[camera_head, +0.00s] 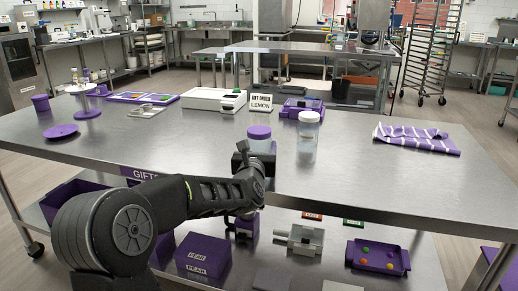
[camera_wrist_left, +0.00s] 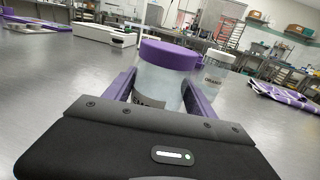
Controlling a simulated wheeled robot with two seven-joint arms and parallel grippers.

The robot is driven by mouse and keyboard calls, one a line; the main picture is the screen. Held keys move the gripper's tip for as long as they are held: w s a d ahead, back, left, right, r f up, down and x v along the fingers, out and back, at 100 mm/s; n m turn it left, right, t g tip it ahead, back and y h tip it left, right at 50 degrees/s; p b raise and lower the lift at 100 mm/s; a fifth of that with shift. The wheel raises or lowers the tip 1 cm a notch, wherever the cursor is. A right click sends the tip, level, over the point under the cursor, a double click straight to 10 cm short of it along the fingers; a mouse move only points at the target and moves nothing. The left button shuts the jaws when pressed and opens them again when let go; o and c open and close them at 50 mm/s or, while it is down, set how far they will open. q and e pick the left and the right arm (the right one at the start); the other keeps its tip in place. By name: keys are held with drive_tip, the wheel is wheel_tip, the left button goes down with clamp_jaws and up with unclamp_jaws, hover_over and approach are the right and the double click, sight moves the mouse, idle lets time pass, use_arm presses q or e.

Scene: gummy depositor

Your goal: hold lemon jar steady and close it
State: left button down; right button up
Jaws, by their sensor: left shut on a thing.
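The held jar is clear with a purple lid (camera_head: 259,132) on its top, near the table's front edge. In the wrist view the clear jar body (camera_wrist_left: 158,84) stands between the two purple fingers of my left gripper (camera_wrist_left: 160,95), which is shut on it. The lid (camera_wrist_left: 170,54) sits level on the mouth there; I cannot tell how tight it is. The jar's label is mostly hidden by my gripper, so its word is not readable. My right gripper is not in view.
A second clear jar (camera_head: 308,138) with a pale top stands just right, labelled ORANGE in the wrist view (camera_wrist_left: 213,78). A sign (camera_head: 261,103) reads GIFT ORDER LEMON. A striped purple cloth (camera_head: 415,138) lies right. A purple disc (camera_head: 61,131) lies left. The table's middle left is clear.

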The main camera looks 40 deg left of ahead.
use_arm(q)
drive_tip(key=c, duration=0.8)
unclamp_jaws()
drive_tip(key=o, duration=0.5)
drive_tip(key=shift+r, duration=0.1)
drive_tip(key=v, duration=1.2)
